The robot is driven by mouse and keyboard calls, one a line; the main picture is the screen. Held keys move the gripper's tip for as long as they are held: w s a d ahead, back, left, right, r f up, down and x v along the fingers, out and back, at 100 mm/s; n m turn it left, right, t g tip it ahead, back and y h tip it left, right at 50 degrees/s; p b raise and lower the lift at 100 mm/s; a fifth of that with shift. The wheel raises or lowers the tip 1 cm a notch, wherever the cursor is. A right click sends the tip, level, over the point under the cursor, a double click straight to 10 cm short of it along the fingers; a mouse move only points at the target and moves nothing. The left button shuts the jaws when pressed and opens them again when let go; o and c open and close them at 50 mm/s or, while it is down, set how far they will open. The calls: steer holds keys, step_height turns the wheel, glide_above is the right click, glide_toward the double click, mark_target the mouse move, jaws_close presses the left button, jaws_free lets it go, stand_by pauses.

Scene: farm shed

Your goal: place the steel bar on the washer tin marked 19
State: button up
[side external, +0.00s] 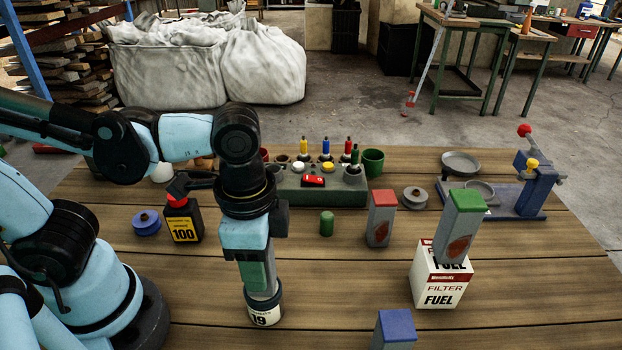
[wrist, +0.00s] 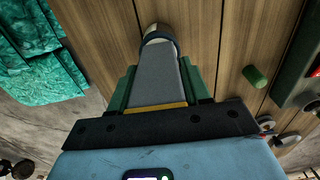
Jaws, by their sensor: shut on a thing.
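My gripper (side external: 257,272) points down and is shut on the steel bar (side external: 263,290), a grey block. The bar's lower end is at the top of the washer tin marked 19 (side external: 264,313), which has a white label and a dark rim. I cannot tell whether bar and tin touch. In the wrist view, the bar (wrist: 153,80) runs between the green fingers, with a yellow edge near the palm. Part of the tin (wrist: 155,33) shows beyond its far end; the bar hides the rest.
A red-topped block (side external: 381,220) stands to the right. A green-topped block (side external: 459,226) stands on a fuel filter box (side external: 438,285). A blue-topped block (side external: 395,328) is at the front edge. A black bottle marked 100 (side external: 184,222) and a green cylinder (side external: 327,224) stand nearby.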

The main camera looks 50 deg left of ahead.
steer(key=shift+f, duration=0.1)
steer(key=o, duration=1.2)
steer(key=shift+o, duration=0.2)
step_height(320, 180, up, 12)
steer(key=shift+r, duration=0.15)
steer(key=shift+w, duration=0.1)
